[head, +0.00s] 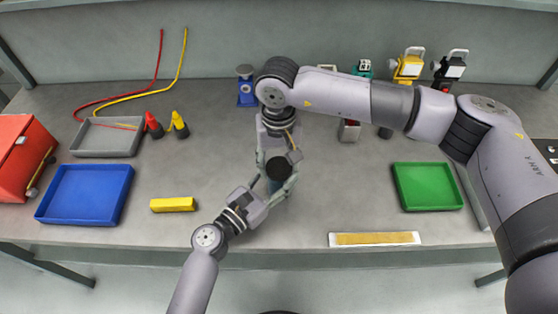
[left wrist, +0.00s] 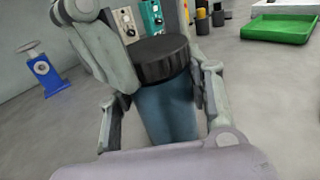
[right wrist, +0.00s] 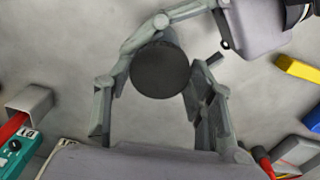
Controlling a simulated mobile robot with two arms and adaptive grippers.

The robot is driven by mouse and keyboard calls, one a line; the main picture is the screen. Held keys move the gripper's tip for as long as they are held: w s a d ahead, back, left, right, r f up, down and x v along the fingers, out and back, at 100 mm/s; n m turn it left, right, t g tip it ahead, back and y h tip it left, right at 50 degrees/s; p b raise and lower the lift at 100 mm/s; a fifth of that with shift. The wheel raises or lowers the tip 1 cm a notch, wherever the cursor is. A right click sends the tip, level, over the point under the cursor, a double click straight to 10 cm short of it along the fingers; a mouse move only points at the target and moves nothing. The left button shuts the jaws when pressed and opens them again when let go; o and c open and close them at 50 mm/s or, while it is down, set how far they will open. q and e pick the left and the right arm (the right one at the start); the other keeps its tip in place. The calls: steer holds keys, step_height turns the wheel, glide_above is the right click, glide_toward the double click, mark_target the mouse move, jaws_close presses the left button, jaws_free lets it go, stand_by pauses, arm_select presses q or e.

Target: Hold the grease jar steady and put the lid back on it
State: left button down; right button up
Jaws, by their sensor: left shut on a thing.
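The grease jar (left wrist: 166,110) has a blue body and stands upright on the bench; the head view shows a little of it. The dark ribbed lid (left wrist: 160,57) sits on its top, also seen from above in the right wrist view (right wrist: 160,70). I cannot tell whether it is fully screwed down. My left gripper (head: 275,185) is shut on the jar's body from the front left. My right gripper (head: 277,158) reaches in from behind, its fingers spread on either side of the lid with gaps showing. Its fingers partly hide the jar in the head view.
A yellow block (head: 173,204) and a blue tray (head: 86,194) lie to the left, with a grey tray (head: 105,138) behind. A green tray (head: 428,186) lies to the right. A blue device (head: 246,88) stands at the back. The bench around the jar is clear.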

steer(key=o, duration=0.4)
steer(key=shift+r, duration=0.1)
steer(key=shift+r, duration=2.2)
steer(key=shift+c, duration=0.4)
step_height(320, 180, up, 2)
steer(key=shift+w+r+n, duration=0.1)
steer(key=shift+r+n, duration=0.1)
steer(key=shift+n, duration=0.9)
steer(key=shift+r+n, duration=0.55)
steer(key=shift+n, duration=0.05)
